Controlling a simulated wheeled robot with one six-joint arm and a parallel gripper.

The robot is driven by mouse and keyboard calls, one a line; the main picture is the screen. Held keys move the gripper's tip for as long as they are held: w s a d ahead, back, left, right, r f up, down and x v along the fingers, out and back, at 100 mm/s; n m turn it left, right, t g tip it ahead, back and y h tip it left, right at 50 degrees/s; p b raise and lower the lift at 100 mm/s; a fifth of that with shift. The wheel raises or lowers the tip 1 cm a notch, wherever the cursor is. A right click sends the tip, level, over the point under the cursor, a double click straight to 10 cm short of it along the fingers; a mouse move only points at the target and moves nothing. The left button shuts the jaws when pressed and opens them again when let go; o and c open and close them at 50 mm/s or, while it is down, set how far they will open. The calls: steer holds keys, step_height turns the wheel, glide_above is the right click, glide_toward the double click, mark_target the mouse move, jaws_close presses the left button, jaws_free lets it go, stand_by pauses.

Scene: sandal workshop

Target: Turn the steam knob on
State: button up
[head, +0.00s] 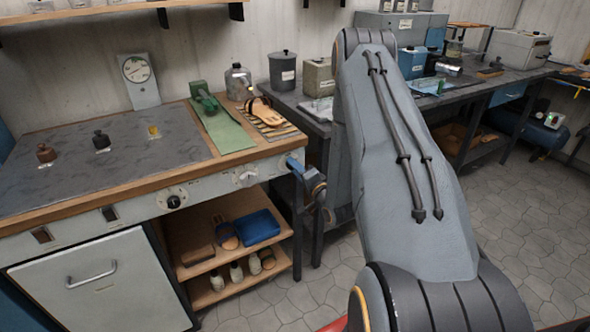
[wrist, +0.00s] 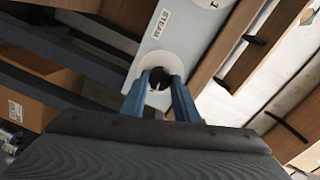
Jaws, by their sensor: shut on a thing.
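The steam knob (wrist: 157,75) is a black knob on a round white dial, set in a pale panel with a STEAM label (wrist: 163,22) beside it. My gripper (wrist: 158,92) has its two blue fingers on either side of the knob and is shut on it. In the head view my gripper (head: 295,163) is at the right end of the bench's front panel (head: 215,186). There the gripper hides the knob. The knob's pointer direction cannot be made out.
A gauge (head: 138,70) stands at the back of the bench. An open shelf (head: 205,266) with shoes and a blue box is below. Floor is clear at right.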

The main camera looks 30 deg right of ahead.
steer(key=shift+m, duration=0.8)
steer(key=o, duration=1.1)
steer(key=shift+c, duration=0.2)
steer(key=s+b, duration=0.1)
steer(key=s, duration=0.6)
steer(key=shift+s+d+r+b, duration=0.15)
steer(key=shift+s+b, duration=0.2)
steer(key=shift+s, duration=0.05)
